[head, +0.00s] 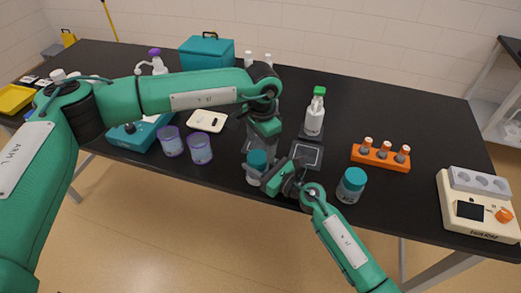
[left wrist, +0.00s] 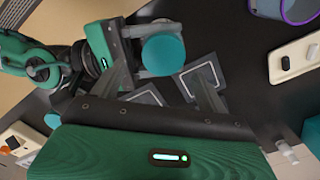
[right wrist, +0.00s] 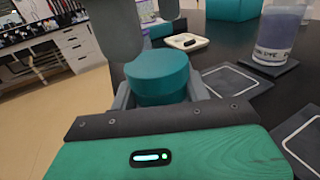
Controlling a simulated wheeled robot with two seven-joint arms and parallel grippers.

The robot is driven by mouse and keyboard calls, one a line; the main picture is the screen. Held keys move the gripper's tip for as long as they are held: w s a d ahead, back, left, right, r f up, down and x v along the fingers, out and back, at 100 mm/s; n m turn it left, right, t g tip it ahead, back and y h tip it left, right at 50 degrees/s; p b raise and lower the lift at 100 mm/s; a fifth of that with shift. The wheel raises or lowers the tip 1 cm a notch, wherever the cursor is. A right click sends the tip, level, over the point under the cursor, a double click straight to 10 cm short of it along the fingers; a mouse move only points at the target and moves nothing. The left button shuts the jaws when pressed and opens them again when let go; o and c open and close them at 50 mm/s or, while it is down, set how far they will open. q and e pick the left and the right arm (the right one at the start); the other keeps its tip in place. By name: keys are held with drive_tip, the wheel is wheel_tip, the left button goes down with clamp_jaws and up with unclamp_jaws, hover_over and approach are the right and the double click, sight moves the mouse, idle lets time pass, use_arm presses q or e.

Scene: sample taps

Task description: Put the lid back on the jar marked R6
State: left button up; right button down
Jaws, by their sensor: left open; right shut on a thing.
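A clear jar (head: 252,180) with a teal lid (head: 257,158) is at the table's near edge. My right gripper (head: 268,176) is shut around it from the right. The lid shows on top in the right wrist view (right wrist: 157,70) and the left wrist view (left wrist: 162,54); whether it is fully seated I cannot tell. My left gripper (head: 262,143) is open just above the lid, pointing down, apart from it. A second teal-lidded jar (head: 351,186) stands to the right. No R6 mark is readable on either jar.
Outlined square pads (head: 306,155) lie behind the held jar. A green-capped bottle (head: 314,120) stands behind them. An orange rack (head: 380,157) and a white device (head: 476,209) are right. Two purple-rimmed cups (head: 200,150) and a white tray (head: 206,121) are left.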

use_arm(q)
drive_tip(key=shift+r, duration=0.25)
drive_tip(key=shift+a, duration=0.1)
